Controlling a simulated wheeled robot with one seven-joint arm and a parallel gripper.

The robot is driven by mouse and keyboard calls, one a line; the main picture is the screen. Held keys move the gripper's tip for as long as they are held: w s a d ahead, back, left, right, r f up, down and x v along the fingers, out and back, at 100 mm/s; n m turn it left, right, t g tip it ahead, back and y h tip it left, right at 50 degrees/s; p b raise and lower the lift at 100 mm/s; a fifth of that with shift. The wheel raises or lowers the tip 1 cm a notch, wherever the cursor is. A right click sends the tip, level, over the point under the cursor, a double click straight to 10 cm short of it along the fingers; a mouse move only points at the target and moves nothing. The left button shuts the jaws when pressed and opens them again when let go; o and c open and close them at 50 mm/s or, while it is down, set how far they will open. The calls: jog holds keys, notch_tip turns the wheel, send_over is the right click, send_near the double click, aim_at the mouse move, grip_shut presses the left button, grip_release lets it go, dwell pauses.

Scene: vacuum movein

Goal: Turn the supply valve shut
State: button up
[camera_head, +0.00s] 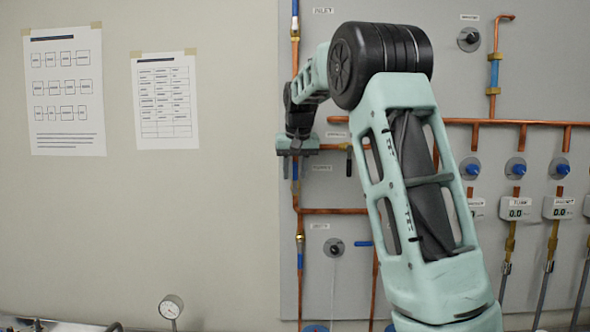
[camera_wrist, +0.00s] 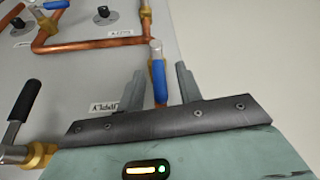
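The supply valve shows in the wrist view as a blue lever handle (camera_wrist: 158,82) in line with a vertical copper pipe, beside an upside-down label (camera_wrist: 103,107) that seems to read SUPPLY. My gripper (camera_wrist: 159,70) is open, with one finger on each side of the handle and gaps showing on both sides. In the head view my gripper (camera_head: 296,158) is at the left edge of the grey panel, and the blue handle (camera_head: 295,171) shows just below it. The valve body is mostly hidden behind my gripper.
A black lever (camera_wrist: 25,100) on a neighbouring valve stands close beside my gripper. A horizontal copper pipe (camera_wrist: 90,45) and another blue lever (camera_wrist: 57,4) lie beyond. Blue knobs and gauges fill the panel's right side.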

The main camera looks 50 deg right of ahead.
grip_shut()
jog(key=shift+s+d, duration=0.1)
jog(key=shift+s, duration=0.05)
jog(key=t+y+b, duration=0.1)
jog(key=b, duration=0.1)
jog(key=s+d+t+y+b, duration=0.1)
jog(key=t+b, duration=0.1)
jog(key=s+m+t+y+b, duration=0.1)
jog(key=b, duration=0.1)
jog(key=shift+d+f, duration=0.4)
jog(key=shift+b, duration=0.3)
jog(key=shift+t+y, duration=0.3)
grip_release()
